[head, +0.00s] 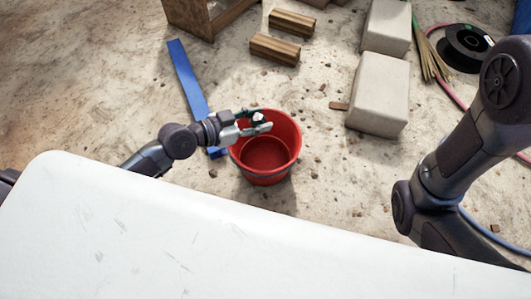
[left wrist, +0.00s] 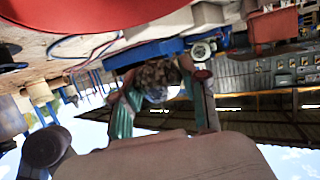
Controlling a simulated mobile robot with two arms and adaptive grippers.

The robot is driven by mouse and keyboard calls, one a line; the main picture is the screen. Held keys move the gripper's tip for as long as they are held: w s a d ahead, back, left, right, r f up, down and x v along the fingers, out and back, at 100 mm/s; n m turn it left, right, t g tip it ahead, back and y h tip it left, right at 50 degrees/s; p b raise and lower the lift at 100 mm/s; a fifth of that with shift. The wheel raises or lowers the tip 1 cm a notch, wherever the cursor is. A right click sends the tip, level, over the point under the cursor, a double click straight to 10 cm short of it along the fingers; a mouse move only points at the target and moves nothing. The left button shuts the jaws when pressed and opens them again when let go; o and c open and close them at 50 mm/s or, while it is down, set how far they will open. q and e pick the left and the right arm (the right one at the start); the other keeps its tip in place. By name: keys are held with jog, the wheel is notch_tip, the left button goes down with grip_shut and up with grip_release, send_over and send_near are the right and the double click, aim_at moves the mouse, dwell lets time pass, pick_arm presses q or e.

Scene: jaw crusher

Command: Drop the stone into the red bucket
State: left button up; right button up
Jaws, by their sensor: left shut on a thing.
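The red bucket (head: 266,152) stands upright on the dirt floor in the middle of the head view. Its rim also shows at the top of the left wrist view (left wrist: 90,25). My left gripper (head: 262,121) appears over the bucket's far part in the head view. It is shut on the stone, a small pale lump (head: 258,117) between its fingers. In the left wrist view the stone (left wrist: 157,76) looks brown and rough, held between the two fingers. The bucket's visible inside looks empty. My right arm shows at the right of the head view, but its gripper is out of frame.
A white surface (head: 130,230) fills the front of the head view. A blue plank (head: 187,80) lies left of the bucket. Pale blocks (head: 380,95) stand to the right, wooden pieces (head: 274,48) lie behind, and a black cable reel (head: 466,46) is at the far right.

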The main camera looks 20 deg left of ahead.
pick_arm(q)
jog(key=shift+f+b, duration=0.75)
jog(key=shift+f, duration=0.45)
jog(key=o, duration=1.3)
jog(key=v, duration=1.2)
